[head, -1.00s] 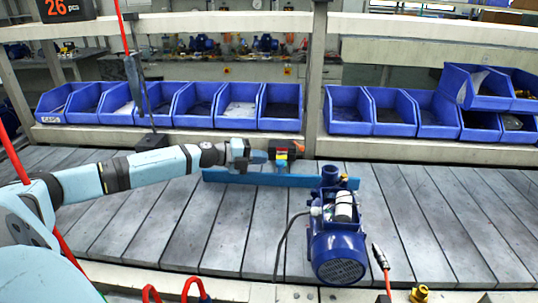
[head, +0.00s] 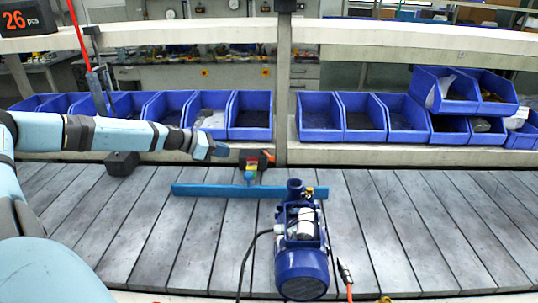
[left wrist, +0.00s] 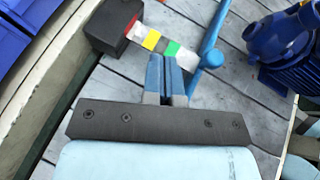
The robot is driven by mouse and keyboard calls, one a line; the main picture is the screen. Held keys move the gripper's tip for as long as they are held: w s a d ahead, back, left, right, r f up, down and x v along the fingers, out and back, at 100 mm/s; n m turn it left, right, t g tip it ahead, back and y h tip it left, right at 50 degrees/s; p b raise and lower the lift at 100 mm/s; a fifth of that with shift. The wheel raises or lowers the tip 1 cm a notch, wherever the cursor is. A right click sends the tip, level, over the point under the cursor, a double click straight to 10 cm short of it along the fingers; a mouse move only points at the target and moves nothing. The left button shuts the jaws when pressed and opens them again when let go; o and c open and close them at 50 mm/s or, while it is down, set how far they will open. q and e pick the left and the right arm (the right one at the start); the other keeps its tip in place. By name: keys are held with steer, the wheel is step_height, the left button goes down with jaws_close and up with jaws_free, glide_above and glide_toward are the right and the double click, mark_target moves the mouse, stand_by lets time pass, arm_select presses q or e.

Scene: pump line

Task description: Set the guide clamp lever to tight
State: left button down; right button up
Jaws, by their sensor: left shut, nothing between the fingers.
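The guide clamp (head: 253,160) is a dark block with a coloured scale, at the back edge of the conveyor. Its block also shows at the top of the left wrist view (left wrist: 112,25), with a strip of white, yellow and green fields (left wrist: 150,41). A small orange-red lever (head: 268,155) sticks out at the clamp's right; its exact setting is too small to read. The blue guide rail (head: 215,190) lies in front of the clamp. My left gripper (head: 221,150) is shut and empty, just left of the clamp; its fingertips (left wrist: 170,62) show close to the strip. My right gripper is not in view.
A blue pump (head: 300,245) stands on the conveyor slats, right of the clamp and in front of the rail. Another dark block (head: 122,163) sits at the back edge on the left. Blue bins (head: 320,115) line the shelf behind. The left slats are clear.

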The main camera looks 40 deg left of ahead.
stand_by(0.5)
arm_select(q)
steer(key=x, duration=1.2)
steer(key=shift+w+d+r, duration=0.1)
steer(key=shift+w+r, duration=0.2)
steer(key=shift+w, duration=0.05)
steer(key=shift+w+d+f, duration=0.25)
steer(key=shift+w+d, duration=0.05)
steer(key=shift+w, duration=0.3)
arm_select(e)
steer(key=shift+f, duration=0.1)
arm_select(q)
steer(key=shift+w+r+n+y+p, duration=0.15)
steer(key=shift+n+y+p, duration=0.15)
steer(key=shift+y+p, duration=0.15)
steer(key=shift+d+t, duration=0.2)
steer(key=shift+t, duration=0.1)
steer(key=shift+n+y, duration=0.25)
steer(key=shift+n, duration=0.05)
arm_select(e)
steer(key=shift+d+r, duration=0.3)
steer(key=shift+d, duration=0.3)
